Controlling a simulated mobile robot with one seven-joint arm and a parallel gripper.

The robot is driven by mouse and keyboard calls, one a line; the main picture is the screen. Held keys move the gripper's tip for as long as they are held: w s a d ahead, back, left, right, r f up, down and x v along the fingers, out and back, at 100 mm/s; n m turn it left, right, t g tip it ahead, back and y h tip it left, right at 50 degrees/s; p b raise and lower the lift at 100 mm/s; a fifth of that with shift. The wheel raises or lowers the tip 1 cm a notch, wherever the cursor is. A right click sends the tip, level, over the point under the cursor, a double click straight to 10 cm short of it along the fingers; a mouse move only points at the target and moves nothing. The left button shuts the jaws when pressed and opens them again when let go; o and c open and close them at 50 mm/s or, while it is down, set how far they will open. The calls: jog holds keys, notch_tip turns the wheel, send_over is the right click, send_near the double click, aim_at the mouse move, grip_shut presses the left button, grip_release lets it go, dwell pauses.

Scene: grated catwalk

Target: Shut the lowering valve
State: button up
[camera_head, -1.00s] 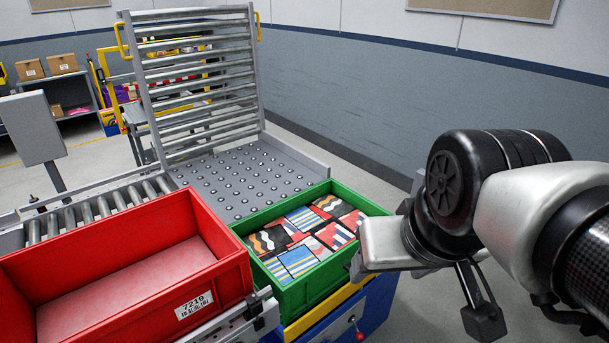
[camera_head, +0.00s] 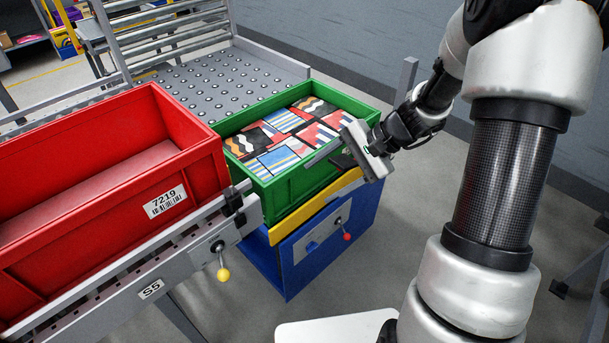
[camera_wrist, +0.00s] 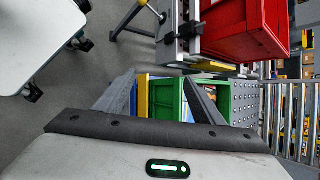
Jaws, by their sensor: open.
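Two small levers show in the head view, and I cannot tell from any label which is the lowering valve. One has a red knob (camera_head: 347,236) and hangs from a grey plate on the blue lift cabinet (camera_head: 300,262). The other has a yellow knob (camera_head: 223,274) and hangs from the conveyor's side rail. My gripper (camera_head: 328,153) is open and empty at the right side of the green crate, above and apart from both levers. In the wrist view the open fingers (camera_wrist: 160,98) frame the yellow band, the blue cabinet's edge and the green crate.
The green crate (camera_head: 297,187) holds several patterned packs and sits above the cabinet's yellow band (camera_head: 315,209). A red crate (camera_head: 190,181) stands on the conveyor (camera_head: 110,300) to the left. A ball table (camera_head: 205,85) lies behind. Floor right of the cabinet is clear.

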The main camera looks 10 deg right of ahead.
jog(key=w+d+f+m+t+y+b, duration=0.1)
jog(key=w+d+f+m+b, duration=0.15)
jog(key=f, duration=0.55)
jog(key=w+d+f+m+t+b, duration=0.1)
jog(key=d+f+m+t, duration=0.15)
jog(key=f, duration=0.55)
jog(key=w+d+f+m+t+y+b, duration=0.1)
jog(key=f+m+b, duration=0.15)
jog(key=f, duration=0.55)
jog(key=m+t+h+b, duration=0.3)
jog(key=m+t+b, duration=0.15)
jog(key=m, duration=0.55)
send_near(313, 248)
jog(key=b+x, duration=0.4)
jog(key=x, duration=0.3)
jog(key=shift+w+f, duration=0.1)
jog(key=shift+w, duration=0.05)
jog(key=c, duration=1)
